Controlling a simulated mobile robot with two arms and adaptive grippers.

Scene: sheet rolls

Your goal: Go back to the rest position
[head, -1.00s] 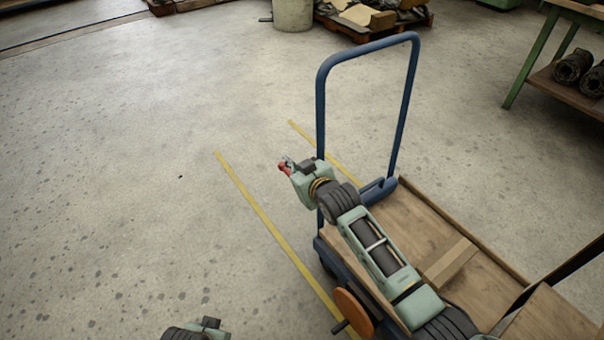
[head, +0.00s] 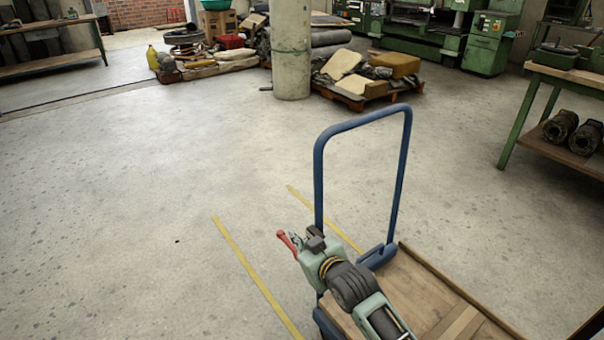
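My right arm comes in from the bottom right, over the blue-framed cart (head: 401,160) with its wooden deck (head: 405,285). Its gripper (head: 299,241), with a red part at the tip, points to the far left above the floor, beside the cart's handle. Nothing is seen held in it, but its finger gap is too small to make out. My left gripper is not in view.
Yellow floor lines (head: 255,275) run beside the cart. A concrete pillar (head: 291,50) and a loaded pallet (head: 365,95) stand at the back. A green-legged bench (head: 545,100) holds dark rolls (head: 560,127) at right. The left floor is clear.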

